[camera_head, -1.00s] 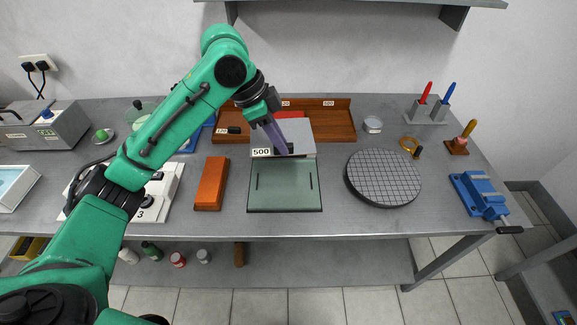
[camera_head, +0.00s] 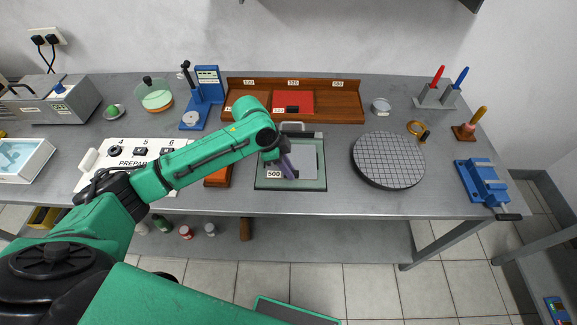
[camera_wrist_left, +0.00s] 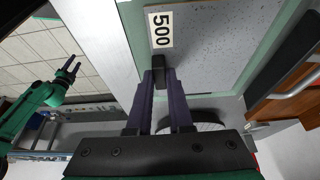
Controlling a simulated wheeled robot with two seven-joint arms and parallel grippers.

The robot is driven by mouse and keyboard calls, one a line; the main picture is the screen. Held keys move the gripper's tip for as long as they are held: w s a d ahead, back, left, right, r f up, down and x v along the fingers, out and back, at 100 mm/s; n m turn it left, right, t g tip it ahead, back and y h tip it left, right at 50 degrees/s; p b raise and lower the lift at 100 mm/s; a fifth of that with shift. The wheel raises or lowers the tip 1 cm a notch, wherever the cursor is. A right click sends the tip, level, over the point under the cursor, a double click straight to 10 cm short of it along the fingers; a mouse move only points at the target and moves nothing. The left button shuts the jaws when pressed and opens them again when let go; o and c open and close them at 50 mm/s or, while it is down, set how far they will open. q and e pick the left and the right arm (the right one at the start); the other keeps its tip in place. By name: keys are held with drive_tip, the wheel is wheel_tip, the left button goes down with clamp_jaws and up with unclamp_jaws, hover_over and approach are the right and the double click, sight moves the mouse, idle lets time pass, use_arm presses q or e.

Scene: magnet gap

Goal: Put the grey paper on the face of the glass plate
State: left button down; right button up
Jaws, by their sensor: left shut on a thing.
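The grey paper (camera_head: 307,160), labelled 500, lies flat over the green-edged glass plate (camera_head: 320,184), within its outline in the head view. I cannot tell whether it touches the plate all over. My left gripper (camera_head: 291,174) is shut on the paper's small black tab near its front edge. The left wrist view shows the fingers (camera_wrist_left: 160,85) on that tab, next to the paper (camera_wrist_left: 215,40) and its 500 label. My right gripper (camera_wrist_left: 72,66) shows small in the left wrist view, open and empty, away from the plate; the head view does not show it.
A wooden rack (camera_head: 345,108) with a red sheet (camera_head: 305,97) stands behind the plate. A round gridded disc (camera_head: 388,160) is to the right, and a blue vise (camera_head: 481,182) is farther right. An orange block (camera_head: 217,178) is partly hidden by my arm.

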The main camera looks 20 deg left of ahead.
use_arm(q)
drive_tip(key=c, duration=0.8)
unclamp_jaws()
drive_tip(key=shift+w, duration=0.1)
drive_tip(key=shift+r, duration=0.1)
drive_tip(key=b+v, duration=0.1)
drive_tip(key=v, duration=1.1)
